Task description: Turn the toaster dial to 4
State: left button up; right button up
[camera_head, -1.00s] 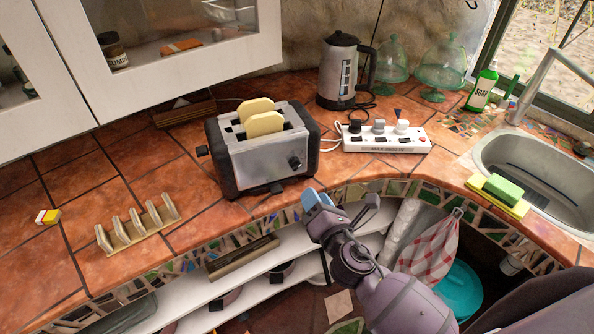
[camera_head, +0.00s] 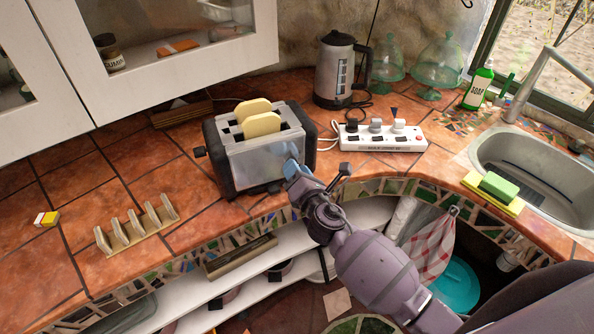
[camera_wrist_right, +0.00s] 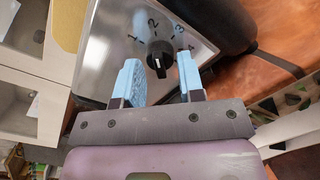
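The silver and black toaster (camera_head: 250,158) stands on the tiled counter with two slices of bread (camera_head: 262,125) in its slots. Its black dial (camera_wrist_right: 160,54) shows in the right wrist view, with the numbers 1 to 4 printed around its upper side. A white mark on the dial points down in that picture, away from the numbers. My right gripper (camera_wrist_right: 158,78) is open, its blue fingers on either side of the dial; I cannot tell whether they touch it. In the head view my right gripper (camera_head: 294,170) hides the dial. My left gripper is not in view.
A power strip (camera_head: 382,141) and a kettle (camera_head: 334,80) stand right of and behind the toaster. A wooden rack (camera_head: 137,228) sits at the front left. The sink (camera_head: 535,165) is at the right. Counter left of the toaster is mostly clear.

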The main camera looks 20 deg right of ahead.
grip_shut()
jog(key=shift+m, duration=0.3)
jog(key=m+b, duration=0.1)
jog(key=m, duration=0.7)
jog(key=shift+m, duration=0.4)
jog(key=m, duration=0.4)
jog(key=shift+m, duration=0.3)
jog(key=shift+m+p, duration=0.75)
jog(key=shift+m, duration=1.35)
